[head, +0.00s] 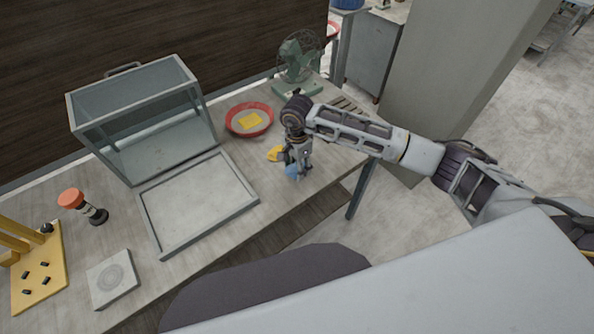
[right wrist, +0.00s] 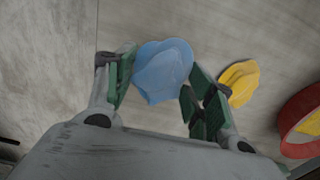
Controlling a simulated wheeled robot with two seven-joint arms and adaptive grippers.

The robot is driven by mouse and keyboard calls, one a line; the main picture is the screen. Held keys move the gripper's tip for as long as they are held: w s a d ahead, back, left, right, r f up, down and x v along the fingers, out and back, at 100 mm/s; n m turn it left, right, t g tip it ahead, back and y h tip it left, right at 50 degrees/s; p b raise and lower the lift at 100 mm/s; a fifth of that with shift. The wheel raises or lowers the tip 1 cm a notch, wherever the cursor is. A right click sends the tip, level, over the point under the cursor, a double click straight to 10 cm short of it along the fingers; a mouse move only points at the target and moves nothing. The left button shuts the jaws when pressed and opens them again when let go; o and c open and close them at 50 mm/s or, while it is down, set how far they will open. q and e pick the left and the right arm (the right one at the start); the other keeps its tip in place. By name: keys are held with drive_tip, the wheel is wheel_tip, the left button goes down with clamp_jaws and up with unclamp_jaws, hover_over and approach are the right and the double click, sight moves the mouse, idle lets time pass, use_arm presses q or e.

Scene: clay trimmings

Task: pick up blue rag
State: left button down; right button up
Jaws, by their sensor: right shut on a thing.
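The blue rag (right wrist: 162,70) is a crumpled light-blue cloth between the green finger pads of my right gripper (right wrist: 158,88) in the right wrist view. In the head view the blue rag (head: 293,171) shows just below my right gripper (head: 298,166), near the table's front edge. The right gripper is shut on the rag. I cannot tell whether the rag still touches the table. My left gripper is not in view.
A yellow cloth (head: 275,153) lies close beside the right gripper. A red dish (head: 236,130) with a yellow piece is behind it.

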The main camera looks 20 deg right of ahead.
drive_tip(key=shift+r+b, duration=0.5)
drive_tip(key=shift+r, duration=2.9)
drive_tip(key=o, duration=0.4)
drive_tip(key=c, duration=0.3)
drive_tip(key=shift+s+d+f+p, duration=0.1)
drive_tip(key=shift+s+f+p, duration=0.4)
drive_tip(key=shift+s+f, duration=0.25)
drive_tip(key=shift+s+d, duration=0.1)
drive_tip(key=shift+s, duration=0.1)
